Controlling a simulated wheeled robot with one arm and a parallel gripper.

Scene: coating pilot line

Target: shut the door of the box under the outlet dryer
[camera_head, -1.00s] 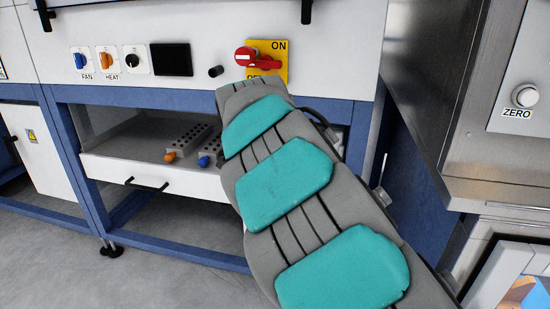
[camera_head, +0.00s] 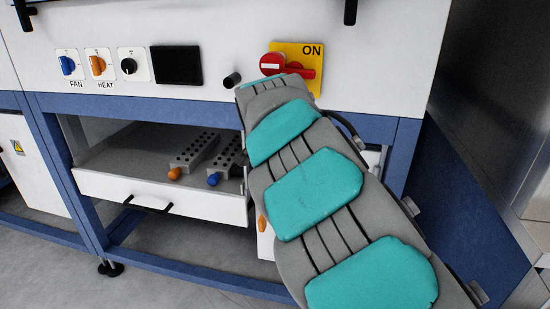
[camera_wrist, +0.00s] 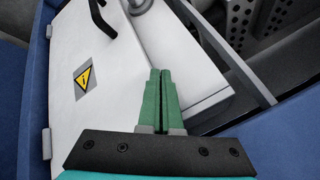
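The white door (camera_wrist: 92,75) fills the left of the wrist view, with a yellow warning sticker (camera_wrist: 85,79), a black handle (camera_wrist: 100,18) and hinges at its left edge. How far it stands open I cannot tell. My gripper (camera_wrist: 161,75) has its green fingers together, with nothing visible between them; they overlap the door's right part in the picture, contact unclear. Only a white strip with an orange mark (camera_head: 262,223) shows beside the arm, perhaps part of the box.
An open white drawer (camera_head: 205,203) with a black handle holds two grey perforated racks with orange and blue ends. A blue frame (camera_head: 90,104) surrounds it. A red switch (camera_head: 285,66) is close above my arm. A metal cabinet (camera_head: 500,100) stands right. Floor is clear at lower left.

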